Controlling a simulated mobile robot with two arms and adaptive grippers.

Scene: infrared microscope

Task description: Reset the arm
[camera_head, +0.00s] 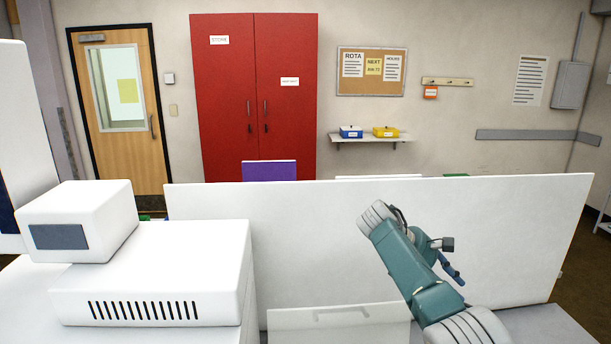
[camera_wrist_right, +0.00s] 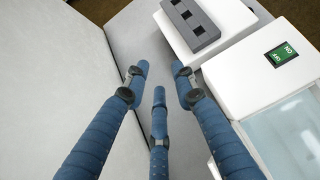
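My right arm, teal with pale grey joints, rises from the lower right in the head view. Its gripper (camera_head: 452,270) is partly hidden behind the arm, with a dark blue finger showing, in front of the white panel (camera_head: 510,225). In the right wrist view the gripper (camera_wrist_right: 158,84) has three blue ribbed fingers, spread apart with nothing between them. My left gripper is not in view.
A white instrument (camera_head: 150,275) with a vented front fills the left of the head view. In the wrist view, a grey slotted block (camera_wrist_right: 191,22) sits on a white box near a unit with a green display (camera_wrist_right: 281,55). White surface lies below the fingers.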

